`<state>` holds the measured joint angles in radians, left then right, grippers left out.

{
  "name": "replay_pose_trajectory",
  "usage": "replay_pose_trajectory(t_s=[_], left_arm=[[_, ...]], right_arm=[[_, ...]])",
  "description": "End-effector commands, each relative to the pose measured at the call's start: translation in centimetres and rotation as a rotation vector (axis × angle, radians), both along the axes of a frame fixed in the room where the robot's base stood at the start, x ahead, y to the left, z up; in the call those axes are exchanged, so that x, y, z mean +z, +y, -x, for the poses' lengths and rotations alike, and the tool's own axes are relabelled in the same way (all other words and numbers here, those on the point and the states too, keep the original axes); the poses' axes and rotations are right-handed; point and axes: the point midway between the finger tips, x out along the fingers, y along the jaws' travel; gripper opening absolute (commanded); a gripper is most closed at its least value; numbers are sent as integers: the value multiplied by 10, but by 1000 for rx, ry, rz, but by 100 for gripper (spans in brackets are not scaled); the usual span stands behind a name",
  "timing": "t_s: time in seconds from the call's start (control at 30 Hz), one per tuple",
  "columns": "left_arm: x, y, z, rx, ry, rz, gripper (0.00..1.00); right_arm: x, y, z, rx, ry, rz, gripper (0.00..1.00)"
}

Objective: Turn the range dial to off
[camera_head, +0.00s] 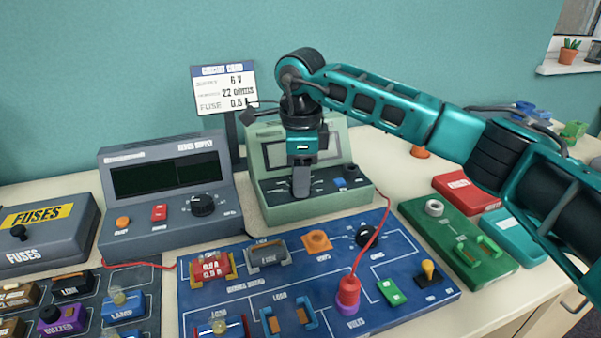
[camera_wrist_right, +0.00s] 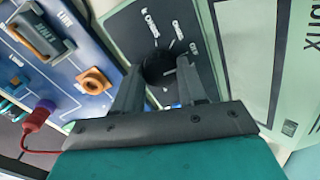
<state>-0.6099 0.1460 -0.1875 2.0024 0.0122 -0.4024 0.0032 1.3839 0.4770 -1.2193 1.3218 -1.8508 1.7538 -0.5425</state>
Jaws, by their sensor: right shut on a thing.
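The green meter (camera_head: 275,212) stands behind the blue circuit board in the head view. My right gripper (camera_head: 301,185) reaches down to its sloping front panel and hides the dial there. In the right wrist view the round black range dial (camera_wrist_right: 158,64) sits on the dark panel with white labels and tick marks around it. My right gripper (camera_wrist_right: 160,78) has one finger on each side of the dial and is shut on it. The labels are too blurred to tell which one the dial points to. My left gripper is not in view.
The grey power supply (camera_head: 170,215) stands left of the meter. The blue circuit board (camera_head: 235,300) in front carries several modules and a red plug (camera_head: 347,293) with a red lead. A green board (camera_head: 455,245) lies to the right. A sign (camera_head: 223,90) stands behind.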

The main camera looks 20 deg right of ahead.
Motion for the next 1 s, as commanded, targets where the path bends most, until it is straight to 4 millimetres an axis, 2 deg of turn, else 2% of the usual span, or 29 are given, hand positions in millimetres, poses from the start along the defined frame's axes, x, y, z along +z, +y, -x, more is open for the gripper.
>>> replay_pose_trajectory(t_s=[0.23, 0.7, 0.73, 0.97, 1.0], left_arm=[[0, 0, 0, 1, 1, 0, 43], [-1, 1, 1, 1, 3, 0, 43], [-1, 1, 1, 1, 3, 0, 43], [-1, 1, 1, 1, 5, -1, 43], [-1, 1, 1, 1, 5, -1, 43]], right_arm=[[1, 1, 0, 73, -2, -1, 11], [1, 1, 0, 86, -4, -2, 11], [1, 1, 0, 86, -4, -2, 44], [0, 0, 0, 85, -2, -2, 66], [0, 0, 0, 85, -1, -1, 67]])
